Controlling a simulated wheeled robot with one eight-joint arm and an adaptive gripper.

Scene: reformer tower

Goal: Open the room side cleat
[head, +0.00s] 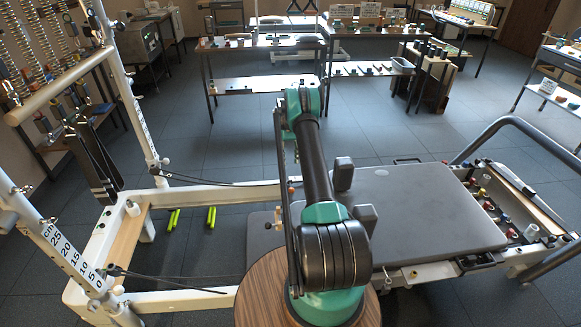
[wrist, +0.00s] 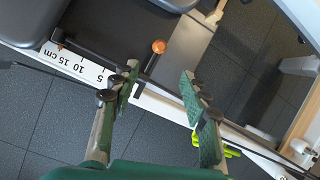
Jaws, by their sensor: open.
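My gripper (wrist: 160,85) is open in the wrist view, with nothing between its green-padded fingers. Beyond the fingertips is an orange knob (wrist: 159,46) beside the frame rail; it seems clear of both fingers. The white rail (wrist: 88,68) carries a centimetre scale. In the head view, small black fittings with cords are at the far post (head: 157,168) and at the near post (head: 114,270); I cannot tell surely which is the room side cleat or whether it is open.
The grey carriage (head: 420,210) with shoulder blocks lies right of my arm. Black cords run along both rails. Green bars (head: 211,217) lie on the floor inside the frame. A curved foot bar (head: 530,135) stands at right. Open floor lies behind the reformer.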

